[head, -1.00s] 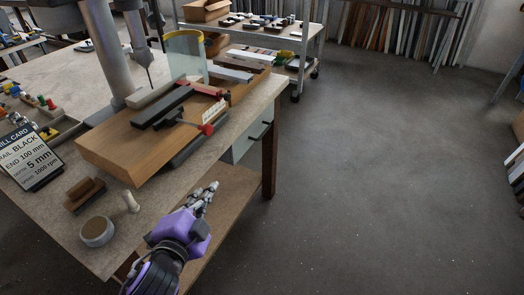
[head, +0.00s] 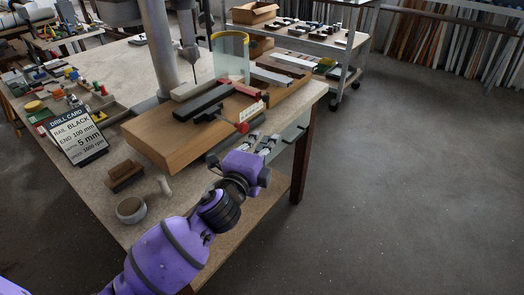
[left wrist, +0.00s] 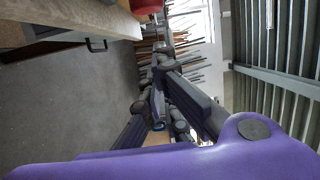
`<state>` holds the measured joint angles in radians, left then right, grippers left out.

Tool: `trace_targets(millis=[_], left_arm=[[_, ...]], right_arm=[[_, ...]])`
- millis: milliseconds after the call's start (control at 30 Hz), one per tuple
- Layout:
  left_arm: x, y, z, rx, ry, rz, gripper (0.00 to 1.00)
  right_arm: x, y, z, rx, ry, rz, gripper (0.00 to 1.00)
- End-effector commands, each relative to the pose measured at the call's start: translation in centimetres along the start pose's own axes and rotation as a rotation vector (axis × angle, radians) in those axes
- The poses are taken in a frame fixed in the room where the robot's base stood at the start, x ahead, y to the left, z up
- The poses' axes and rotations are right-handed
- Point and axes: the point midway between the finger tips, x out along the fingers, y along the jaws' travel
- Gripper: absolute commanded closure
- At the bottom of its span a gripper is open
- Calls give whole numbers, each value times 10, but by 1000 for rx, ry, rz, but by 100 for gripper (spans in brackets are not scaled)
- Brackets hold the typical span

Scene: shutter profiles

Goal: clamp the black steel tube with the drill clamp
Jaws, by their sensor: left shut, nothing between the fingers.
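The black steel tube (head: 203,101) lies on the wooden block on the bench, in the middle of the head view. The drill clamp shows as a red part (head: 245,89) near the tube's right end and a red handle (head: 243,127) at the block's front edge. I cannot tell whether it presses on the tube. My left gripper (head: 265,142) is shut and empty, just in front of the red handle and apart from it as far as I can see. Its dark fingers fill the middle of the left wrist view (left wrist: 163,75). My right gripper is not in view.
The wooden block (head: 160,143) sits below the drill column (head: 158,45) and a clear guard (head: 230,55). A drill card (head: 78,135), brown block (head: 125,175), pale peg (head: 164,186) and tape roll (head: 131,209) stand left. The floor at right is clear.

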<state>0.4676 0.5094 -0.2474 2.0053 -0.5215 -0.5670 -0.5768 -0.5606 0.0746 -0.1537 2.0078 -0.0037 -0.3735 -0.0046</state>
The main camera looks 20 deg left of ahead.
Motion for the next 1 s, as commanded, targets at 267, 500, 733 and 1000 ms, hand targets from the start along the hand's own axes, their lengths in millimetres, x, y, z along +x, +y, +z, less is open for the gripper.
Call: trace_targets(millis=[267,500,733,1000], left_arm=[[5,0,24,0,0,0,100],[5,1,26,-1,0,1,100],[9,0,39,3,-2,3,100],[24,-3,96,3,-3,2,100]], right_arm=[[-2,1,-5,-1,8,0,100],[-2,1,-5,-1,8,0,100],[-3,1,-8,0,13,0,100],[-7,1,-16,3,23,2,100]])
